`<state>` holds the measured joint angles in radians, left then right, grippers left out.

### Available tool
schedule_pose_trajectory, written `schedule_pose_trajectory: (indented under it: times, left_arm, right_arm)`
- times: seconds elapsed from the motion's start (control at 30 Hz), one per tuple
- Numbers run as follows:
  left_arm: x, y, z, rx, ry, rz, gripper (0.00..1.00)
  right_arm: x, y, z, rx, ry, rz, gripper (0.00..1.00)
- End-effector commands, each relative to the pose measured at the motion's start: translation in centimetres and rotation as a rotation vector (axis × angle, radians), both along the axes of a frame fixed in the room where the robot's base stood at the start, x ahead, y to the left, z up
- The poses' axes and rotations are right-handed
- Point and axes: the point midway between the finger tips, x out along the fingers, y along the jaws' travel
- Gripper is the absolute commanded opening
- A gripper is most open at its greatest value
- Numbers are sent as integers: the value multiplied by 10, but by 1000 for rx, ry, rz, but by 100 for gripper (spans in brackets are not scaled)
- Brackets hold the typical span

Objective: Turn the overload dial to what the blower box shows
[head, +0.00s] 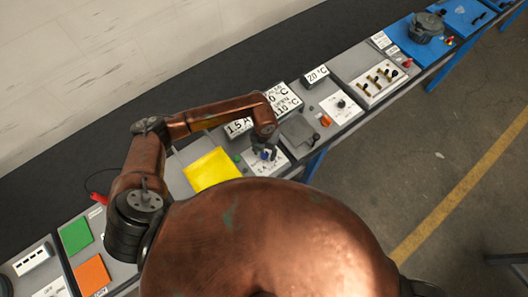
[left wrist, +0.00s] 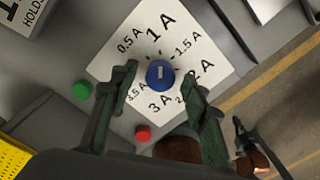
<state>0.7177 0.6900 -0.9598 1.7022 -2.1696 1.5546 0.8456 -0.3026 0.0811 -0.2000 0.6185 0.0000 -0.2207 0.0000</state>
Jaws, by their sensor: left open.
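The overload dial is a blue round knob (left wrist: 160,75) on a white card (left wrist: 128,42) marked with amp values from 0.5 A to 3.5 A. Its white line stands upright in the left wrist view, roughly toward the 1 A side; the exact mark is hard to tell. My left gripper (left wrist: 160,74) is open, one finger on each side of the knob; contact cannot be told. In the head view the left gripper (head: 264,152) is over the same card. A box sign (head: 237,127) behind it reads 1.5 A. A dark, copper-coloured part, perhaps my right gripper, shows small at the left wrist view's lower right.
A green button (left wrist: 82,90) and a red button (left wrist: 143,133) flank the card. A yellow sheet (head: 211,169) lies left of it. Temperature signs (head: 284,98) and a 20 °C sign (head: 316,75) stand behind. The floor right of the bench is largely clear.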

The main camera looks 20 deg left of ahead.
Motion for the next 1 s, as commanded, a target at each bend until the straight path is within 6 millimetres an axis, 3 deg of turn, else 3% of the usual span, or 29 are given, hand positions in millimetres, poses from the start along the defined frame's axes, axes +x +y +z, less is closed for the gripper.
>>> schedule_pose_trajectory:
  times: [0.3, 0.9, 1.0]
  left_arm:
    - [0, 0, -2, -1, -1, 1, 41]
    - [0, 1, -2, -1, -1, 2, 1]
    - [0, 1, -2, 0, -1, -1, 1]
  right_arm:
    - [3, 3, 0, 3, -4, 0, 0]
    - [4, 3, 0, 3, -6, 0, 0]
    - [4, 3, 0, 3, -6, 0, 0]
